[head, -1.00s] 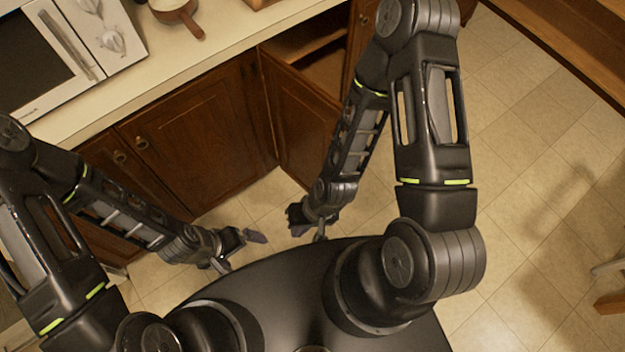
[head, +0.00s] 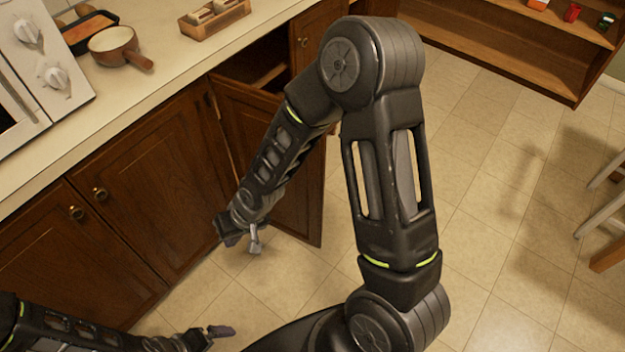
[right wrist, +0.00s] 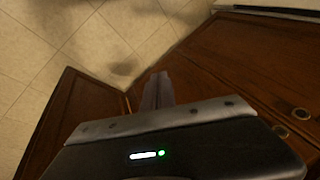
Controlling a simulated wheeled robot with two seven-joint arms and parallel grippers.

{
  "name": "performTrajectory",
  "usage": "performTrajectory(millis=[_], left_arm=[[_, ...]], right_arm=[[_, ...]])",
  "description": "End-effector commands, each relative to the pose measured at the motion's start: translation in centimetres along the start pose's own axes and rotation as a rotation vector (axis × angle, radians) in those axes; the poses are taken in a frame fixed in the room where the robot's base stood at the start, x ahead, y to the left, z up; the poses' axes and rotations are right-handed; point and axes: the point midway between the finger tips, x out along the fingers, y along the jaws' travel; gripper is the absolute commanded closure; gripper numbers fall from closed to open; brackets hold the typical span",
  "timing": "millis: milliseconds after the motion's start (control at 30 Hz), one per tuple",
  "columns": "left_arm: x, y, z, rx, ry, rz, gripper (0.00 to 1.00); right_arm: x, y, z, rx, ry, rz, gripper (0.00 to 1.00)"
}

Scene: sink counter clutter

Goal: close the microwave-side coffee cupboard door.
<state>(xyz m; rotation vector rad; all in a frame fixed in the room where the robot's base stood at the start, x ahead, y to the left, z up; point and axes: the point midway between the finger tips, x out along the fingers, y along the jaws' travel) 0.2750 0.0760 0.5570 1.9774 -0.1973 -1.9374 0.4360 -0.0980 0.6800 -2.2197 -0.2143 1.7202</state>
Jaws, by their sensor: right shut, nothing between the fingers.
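The brown wooden cupboard door (head: 300,185) stands open near the middle of the head view, swung out over the floor. The dark cupboard opening (head: 255,65) shows above and behind it. My right forearm crosses in front of the door and hides part of it. My right gripper (head: 254,240) is shut and empty, low and left of the door's lower part; contact cannot be told. In the right wrist view its fingers (right wrist: 158,90) point between a wooden panel at left and closed cabinet fronts at right. My left gripper (head: 210,336) is at the bottom edge, its jaws unclear.
Closed cabinet doors (head: 130,180) with round knobs run left under the counter (head: 165,70). The microwave (head: 40,60), a brown-handled pot (head: 115,46) and a wooden box (head: 215,18) stand on it. Tiled floor (head: 490,210) is free at right; a shelf (head: 520,45) and chair legs (head: 605,215) stand beyond.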

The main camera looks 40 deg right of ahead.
Motion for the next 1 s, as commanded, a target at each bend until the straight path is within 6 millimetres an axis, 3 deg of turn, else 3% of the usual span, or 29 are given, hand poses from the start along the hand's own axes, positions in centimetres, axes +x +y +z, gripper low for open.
performTrajectory(millis=[33,167,233,300,433,600,1000], left_arm=[[2.5,-0.9,-0.1,0.001,0.001,0.001,0.02],[7.0,-2.5,-0.2,0.003,0.004,0.004,0.02],[9.7,-3.5,-0.3,0.005,0.006,0.006,0.02],[11.2,-4.0,-0.4,0.007,0.008,0.008,0.02],[11.9,-4.2,-0.5,0.012,0.011,0.01,0.02],[11.9,-4.2,-0.5,0.015,0.012,0.011,0.02],[11.9,-4.2,-0.5,0.015,0.012,0.011,0.02]], right_arm=[[0.8,0.6,-1.4,0.006,0.024,0.009,1.0],[-0.8,2.4,-5.2,0.08,0.067,0.081,1.0],[-3.3,4.8,-7.3,0.189,0.106,0.172,1.0],[-6.9,7.7,-8.4,0.344,0.15,0.285,1.0],[-12.8,12.4,-8.5,0.638,0.234,0.472,1.0],[-16.4,15.2,-7.7,0.85,0.303,0.598,1.0],[-16.8,15.6,-7.5,0.881,0.311,0.617,1.0]])
